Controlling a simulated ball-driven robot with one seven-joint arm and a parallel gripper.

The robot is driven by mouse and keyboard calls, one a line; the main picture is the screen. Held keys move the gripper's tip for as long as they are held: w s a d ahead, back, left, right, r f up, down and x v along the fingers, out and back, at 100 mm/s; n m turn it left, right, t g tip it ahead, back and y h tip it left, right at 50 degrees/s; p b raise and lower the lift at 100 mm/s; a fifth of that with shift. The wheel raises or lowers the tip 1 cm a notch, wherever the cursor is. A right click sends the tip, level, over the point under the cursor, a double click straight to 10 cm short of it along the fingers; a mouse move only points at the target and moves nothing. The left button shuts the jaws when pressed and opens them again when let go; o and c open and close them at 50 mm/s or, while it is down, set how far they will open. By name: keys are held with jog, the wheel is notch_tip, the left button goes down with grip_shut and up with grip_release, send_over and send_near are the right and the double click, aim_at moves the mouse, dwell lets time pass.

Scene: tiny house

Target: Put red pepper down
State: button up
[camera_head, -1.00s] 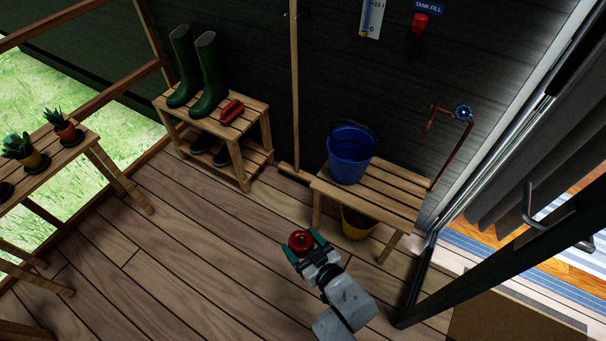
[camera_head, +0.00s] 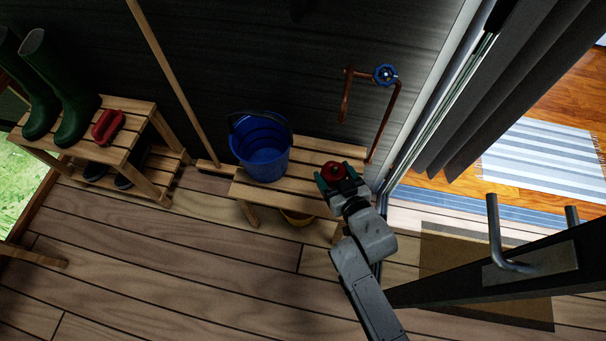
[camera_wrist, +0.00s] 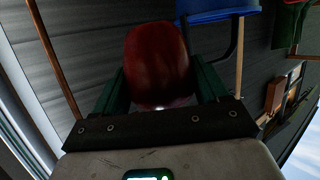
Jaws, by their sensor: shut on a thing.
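The red pepper (camera_head: 333,171) is held between the green fingers of my gripper (camera_head: 334,180). In the head view my gripper appears over the right end of the slatted wooden bench (camera_head: 318,147), to the right of the blue bucket (camera_head: 262,150). I cannot tell the gap between the pepper and the slats. In the wrist view the pepper (camera_wrist: 157,62) fills the space between the fingers, and part of the blue bucket (camera_wrist: 215,10) shows at the top.
A copper pipe with a blue valve (camera_head: 385,75) rises behind the bench. A yellow bucket (camera_head: 297,217) is partly hidden beneath it. A broom handle (camera_head: 175,80) leans at its left. A shoe rack (camera_head: 120,145) with green boots stands further left. A door handle (camera_head: 510,235) is at the right.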

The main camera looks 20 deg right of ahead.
jog(key=w+d+f+b, duration=0.1)
jog(key=w+f+b, duration=0.75)
jog(key=b, duration=0.85)
jog(key=s+a+r+b, duration=0.1)
jog(key=s+a+r, duration=0.1)
jog(key=s, duration=1.2)
jog(key=b, duration=0.6)
send_over(314, 190)
jog(key=s, duration=0.1)
notch_tip(314, 190, down, 9)
jog(key=shift+s+r, duration=0.1)
jog(key=shift+r, duration=0.05)
jog(key=shift+w+f, duration=0.5)
jog(key=shift+f, duration=0.05)
jog(key=shift+w+f+b, duration=0.2)
jog(key=shift+f+b, duration=0.95)
jog(key=shift+f, duration=0.45)
jog(key=shift+f, duration=0.1)
